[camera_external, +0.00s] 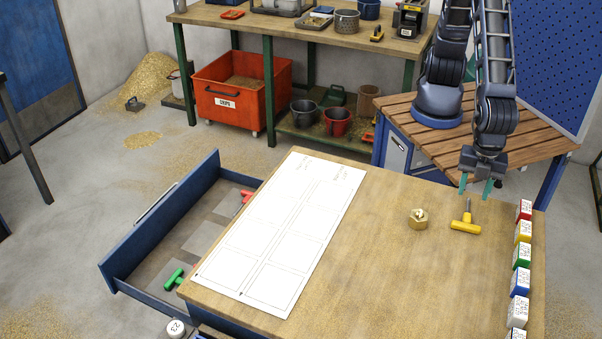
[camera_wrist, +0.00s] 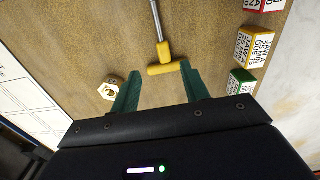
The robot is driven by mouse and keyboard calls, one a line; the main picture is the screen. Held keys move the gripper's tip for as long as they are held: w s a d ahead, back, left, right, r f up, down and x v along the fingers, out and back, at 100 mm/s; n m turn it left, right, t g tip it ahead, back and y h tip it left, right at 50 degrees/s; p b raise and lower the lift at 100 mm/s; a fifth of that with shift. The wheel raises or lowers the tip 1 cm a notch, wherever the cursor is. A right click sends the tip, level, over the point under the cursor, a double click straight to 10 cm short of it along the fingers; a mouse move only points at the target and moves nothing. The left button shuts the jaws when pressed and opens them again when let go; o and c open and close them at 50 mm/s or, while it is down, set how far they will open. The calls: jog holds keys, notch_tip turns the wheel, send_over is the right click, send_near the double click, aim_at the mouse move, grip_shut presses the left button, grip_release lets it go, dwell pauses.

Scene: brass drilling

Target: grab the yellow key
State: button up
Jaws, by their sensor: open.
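The yellow key (camera_external: 466,222) lies on the wooden table, a T shape with a yellow handle and a metal shaft pointing away from the camera. In the wrist view the yellow key (camera_wrist: 166,68) has its handle just beyond and between the fingertips, with the shaft running up the picture. My gripper (camera_external: 476,188) hangs above the table over the key, its two green fingers apart and empty. In the wrist view my gripper (camera_wrist: 158,75) is open around no object. The key appears below the fingers and apart from them.
A brass hex piece (camera_external: 418,220) sits left of the key. Several coloured labelled blocks (camera_external: 522,255) line the table's right edge. A white sheet (camera_external: 280,230) covers the table's left part. An open blue drawer (camera_external: 160,215) holds a red key (camera_external: 246,195) and a green key (camera_external: 175,279).

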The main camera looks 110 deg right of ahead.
aim_at(468, 215)
notch_tip(468, 215, down, 3)
jog(key=shift+r, duration=0.1)
jog(key=shift+s+a+f, duration=0.1)
jog(key=shift+s+f, duration=0.05)
jog(key=shift+f, duration=1.2)
jog(key=shift+s+f, duration=0.1)
jog(key=shift+f, duration=1.25)
grip_shut()
jog(key=shift+r, duration=0.15)
